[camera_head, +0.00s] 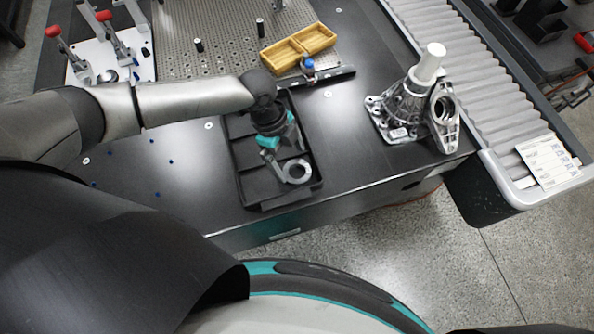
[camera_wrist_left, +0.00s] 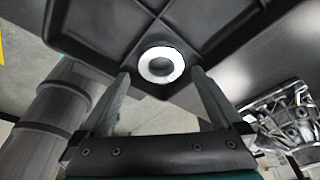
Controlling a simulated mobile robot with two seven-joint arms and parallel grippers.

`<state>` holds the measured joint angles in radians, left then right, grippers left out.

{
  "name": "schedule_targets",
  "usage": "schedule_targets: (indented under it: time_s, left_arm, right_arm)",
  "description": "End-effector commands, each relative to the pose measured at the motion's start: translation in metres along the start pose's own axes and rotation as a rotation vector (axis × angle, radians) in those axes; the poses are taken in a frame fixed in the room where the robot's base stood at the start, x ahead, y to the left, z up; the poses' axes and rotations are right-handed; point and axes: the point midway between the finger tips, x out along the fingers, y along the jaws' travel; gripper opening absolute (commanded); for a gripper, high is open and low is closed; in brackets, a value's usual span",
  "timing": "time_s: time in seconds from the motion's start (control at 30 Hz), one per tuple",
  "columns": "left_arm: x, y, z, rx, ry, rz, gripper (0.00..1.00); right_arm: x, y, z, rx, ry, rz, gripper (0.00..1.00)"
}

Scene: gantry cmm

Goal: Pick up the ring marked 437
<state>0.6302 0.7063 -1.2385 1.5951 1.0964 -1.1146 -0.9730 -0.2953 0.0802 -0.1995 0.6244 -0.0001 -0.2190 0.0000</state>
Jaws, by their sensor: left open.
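A pale silver ring (camera_head: 307,177) lies flat in the front compartment of a black divided tray (camera_head: 252,190). It also shows in the left wrist view (camera_wrist_left: 160,51), but no number can be read on it. My left gripper (camera_head: 281,164) is above the tray, pointing down, just behind and left of the ring in the head view. In the left wrist view its two fingers (camera_wrist_left: 160,75) are apart, with the ring seen between and beyond their tips. Nothing is held between them. The wrist and fingers hide part of the tray. My right gripper is not in view.
A metal casting (camera_head: 400,108) with a white cylinder stands right of the tray. A roller conveyor (camera_head: 470,75) runs along the right. The table between tray and casting is clear.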

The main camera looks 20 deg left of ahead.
Motion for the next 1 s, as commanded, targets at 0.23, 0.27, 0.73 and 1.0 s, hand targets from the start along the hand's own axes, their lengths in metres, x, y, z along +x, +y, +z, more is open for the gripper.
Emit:
schedule_targets:
  time_s: [0.23,0.27,0.73,1.0]
  left_arm:
    - [0.038,-0.001,-0.003,0.000,0.000,0.003,1.00]
    - [0.041,-0.001,-0.003,0.000,0.000,0.003,1.00]
    - [0.043,-0.001,-0.003,0.000,0.000,0.002,0.80]
    - [0.043,-0.001,-0.003,-0.001,0.000,0.002,0.49]
  right_arm:
    - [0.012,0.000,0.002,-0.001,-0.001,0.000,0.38]
    - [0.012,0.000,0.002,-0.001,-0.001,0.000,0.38]
    - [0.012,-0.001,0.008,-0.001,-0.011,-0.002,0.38]
    - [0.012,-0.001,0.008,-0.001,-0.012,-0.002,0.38]
